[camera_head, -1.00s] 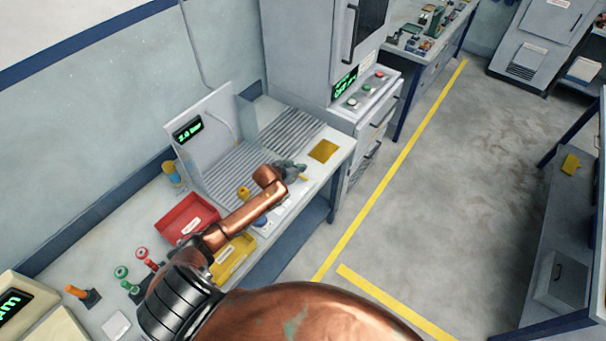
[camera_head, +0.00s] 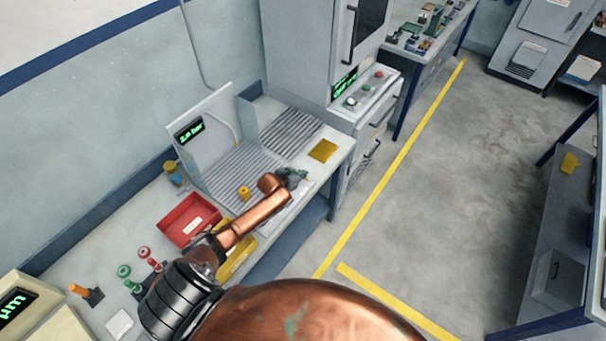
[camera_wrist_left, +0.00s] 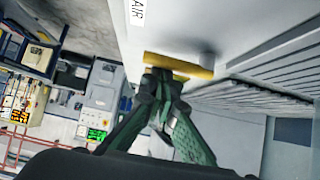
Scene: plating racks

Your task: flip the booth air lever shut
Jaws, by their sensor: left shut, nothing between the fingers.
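The booth air lever (camera_wrist_left: 180,66) is a yellow bar on a light panel in the left wrist view, next to a white label (camera_wrist_left: 138,12) reading AIR. My left gripper (camera_wrist_left: 160,78) is shut and empty, its green fingertips right at the lever's near side; I cannot tell if they touch. In the head view my left gripper (camera_head: 294,177) is at the front edge of the booth (camera_head: 228,176), and the lever is hidden behind it. The booth's back panel carries a green-lit display (camera_head: 189,131). My right gripper is not in view.
A red bin (camera_head: 188,220) and a yellow bin (camera_head: 236,258), partly behind my arm, sit on the bench. Red and green knobbed stands (camera_head: 145,254) are further left. A yellow pad (camera_head: 323,151) lies right of the booth. A tall cabinet (camera_head: 308,50) stands behind.

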